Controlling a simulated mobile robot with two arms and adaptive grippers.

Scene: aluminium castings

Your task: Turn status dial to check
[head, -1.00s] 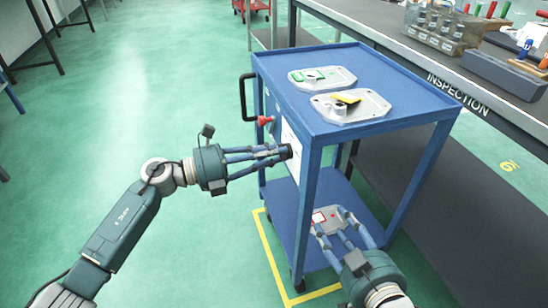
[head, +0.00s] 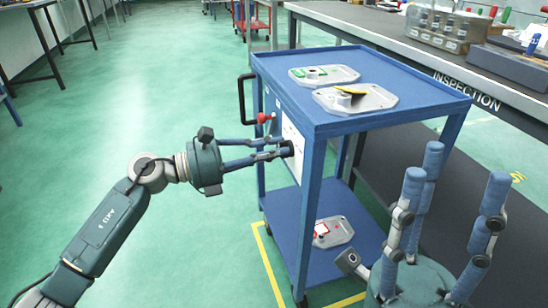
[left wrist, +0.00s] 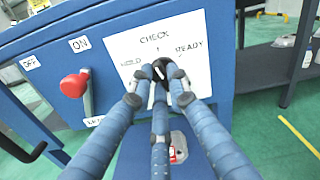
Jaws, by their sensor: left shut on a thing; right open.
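The status dial (left wrist: 161,72) is a dark round knob with a light mark on the trolley's side panel. Its white label sheet (left wrist: 130,42) reads CHECK at the top and READY at the right, with a partly covered word at the left. My left gripper (head: 287,150) is shut on the dial; its fingers (left wrist: 160,82) close around the knob in the left wrist view. The fingers hide much of the dial, and I cannot tell which word its mark faces. My right gripper (head: 450,170) is open and empty, fingers up, right of the trolley.
The blue trolley (head: 390,127) carries castings (head: 375,100) on top and one casting (head: 342,233) on its lower shelf. A red-knobbed lever (left wrist: 75,85) by ON and OFF labels sits left of the dial. The inspection bench (head: 395,45) stands behind; floor at left is clear.

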